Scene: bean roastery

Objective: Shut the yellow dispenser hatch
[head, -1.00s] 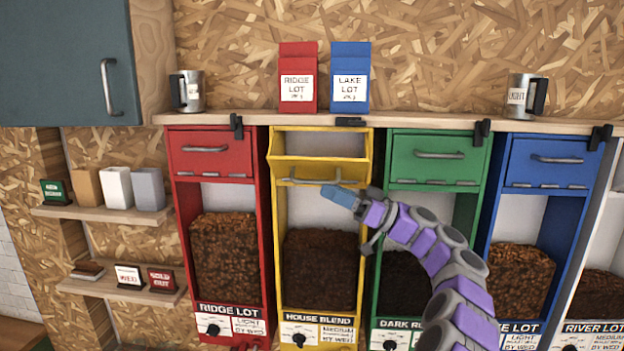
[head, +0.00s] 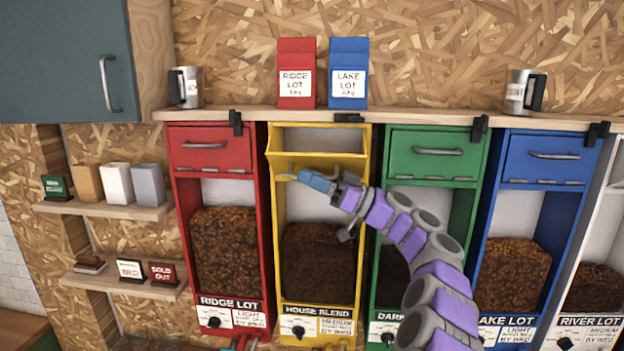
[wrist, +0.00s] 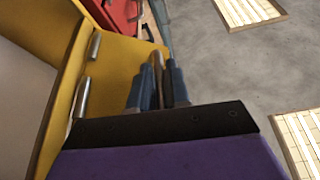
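The yellow dispenser (head: 364,220) labelled House Blend has its yellow hatch (head: 319,161) open, its front tilted outward with the compartment uncovered above it. The hatch has a grey handle (head: 289,177) low on its front; my gripper hides most of it. My gripper (head: 304,178) is at that handle. In the wrist view, its two blue-grey fingers (wrist: 158,80) lie on either side of a thin bar that looks like the handle (wrist: 157,62), beside the yellow hatch panel (wrist: 118,75). I cannot tell whether the fingers press on the bar.
The red dispenser (head: 265,235) stands left, and the green (head: 470,215) and blue (head: 490,220) ones right, their hatches shut. A wooden shelf (head: 410,117) above carries two bags and two mugs. Black clips (head: 348,117) sit along its edge. Open floor (wrist: 225,75) shows in the wrist view.

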